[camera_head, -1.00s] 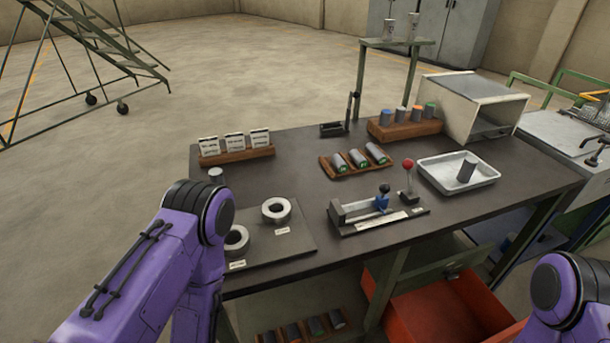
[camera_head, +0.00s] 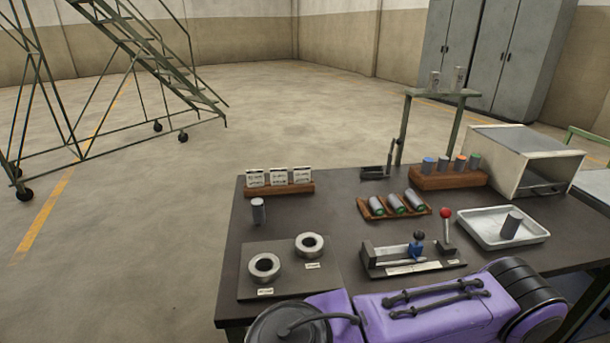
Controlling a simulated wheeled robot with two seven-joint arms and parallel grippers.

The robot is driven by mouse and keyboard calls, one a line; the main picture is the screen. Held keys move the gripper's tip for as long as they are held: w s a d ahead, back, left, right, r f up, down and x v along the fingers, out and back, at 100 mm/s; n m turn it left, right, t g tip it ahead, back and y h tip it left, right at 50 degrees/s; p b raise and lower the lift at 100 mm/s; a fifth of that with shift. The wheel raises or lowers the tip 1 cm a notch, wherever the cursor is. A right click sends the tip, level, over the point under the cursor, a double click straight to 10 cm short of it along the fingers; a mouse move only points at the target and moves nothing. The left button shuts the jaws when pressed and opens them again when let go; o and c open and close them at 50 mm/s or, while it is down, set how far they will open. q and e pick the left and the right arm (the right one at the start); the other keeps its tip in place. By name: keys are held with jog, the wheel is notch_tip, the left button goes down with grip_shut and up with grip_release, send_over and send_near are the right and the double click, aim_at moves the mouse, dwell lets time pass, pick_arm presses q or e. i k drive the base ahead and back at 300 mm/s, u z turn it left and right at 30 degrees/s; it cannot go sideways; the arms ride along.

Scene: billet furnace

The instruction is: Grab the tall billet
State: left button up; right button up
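Several billets show as short metal cylinders, and I cannot tell for sure which is the tall one. One plain grey billet (camera_head: 258,211) stands upright at the table's left, behind the ring plate. Another dark grey billet (camera_head: 511,225) is in the white tray (camera_head: 483,239), slightly tilted. Two cylinders, a left one (camera_head: 434,81) and a right one (camera_head: 458,78), stand on the raised green stand at the back. A purple link of my arm lies across the lower right of the view and covers the table's front edge. Neither of my grippers is in view.
A dark table (camera_head: 345,207) holds two rings on a plate (camera_head: 323,284), a measuring fixture (camera_head: 411,262) with a red-knobbed lever, wooden billet racks (camera_head: 446,179) and an open metal box (camera_head: 520,158). The floor to the left is clear up to a rolling stair (camera_head: 160,65).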

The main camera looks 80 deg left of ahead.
aim_at(257, 205)
jog(key=k, duration=1.1)
